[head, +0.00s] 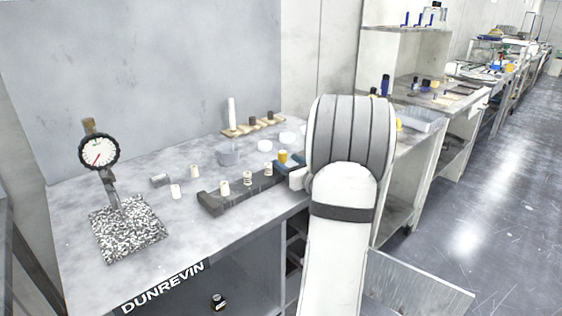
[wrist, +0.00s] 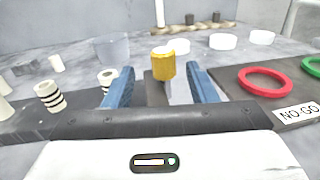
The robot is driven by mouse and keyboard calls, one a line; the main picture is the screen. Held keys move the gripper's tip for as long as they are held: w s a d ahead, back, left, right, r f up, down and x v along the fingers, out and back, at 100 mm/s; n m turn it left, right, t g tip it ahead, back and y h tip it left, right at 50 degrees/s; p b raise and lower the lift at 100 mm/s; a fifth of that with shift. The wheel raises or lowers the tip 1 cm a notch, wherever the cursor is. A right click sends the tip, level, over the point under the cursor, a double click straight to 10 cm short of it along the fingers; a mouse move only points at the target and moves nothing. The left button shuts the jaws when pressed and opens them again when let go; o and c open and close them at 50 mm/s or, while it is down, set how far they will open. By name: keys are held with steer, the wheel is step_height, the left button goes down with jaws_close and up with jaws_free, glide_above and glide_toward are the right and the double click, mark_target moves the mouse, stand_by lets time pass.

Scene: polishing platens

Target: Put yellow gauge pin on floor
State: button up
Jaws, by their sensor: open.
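The yellow gauge pin (head: 283,156) stands upright at the right end of a dark holder bar (head: 228,200) on the grey bench. In the wrist view the pin (wrist: 163,66) stands ahead, between my two blue fingers. My gripper (wrist: 160,72) is open, with a gap on both sides of the pin. In the head view my gripper (head: 288,165) is partly hidden by my arm. The pin's lower part is partly hidden there. The grey floor (head: 465,240) shows at the right of the head view.
White and black-striped pins (head: 247,178) stand along the holder. A dial gauge (head: 99,152) stands on a speckled plate at left. A dark NO-GO board with a red ring (wrist: 262,81) and a green ring lies right of my gripper. White discs and a clear cup (head: 228,155) stand behind.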

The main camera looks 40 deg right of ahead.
mark_target(285, 157)
steer(key=w, duration=0.4)
steer(key=shift+w+d+r, duration=0.1)
steer(key=shift+w+d, duration=0.15)
steer(key=shift+d, duration=0.15)
jaws_close()
steer(key=shift+r, duration=0.1)
step_height(285, 157, up, 10)
steer(key=shift+f+p, duration=0.15)
steer(key=shift+p, duration=0.5)
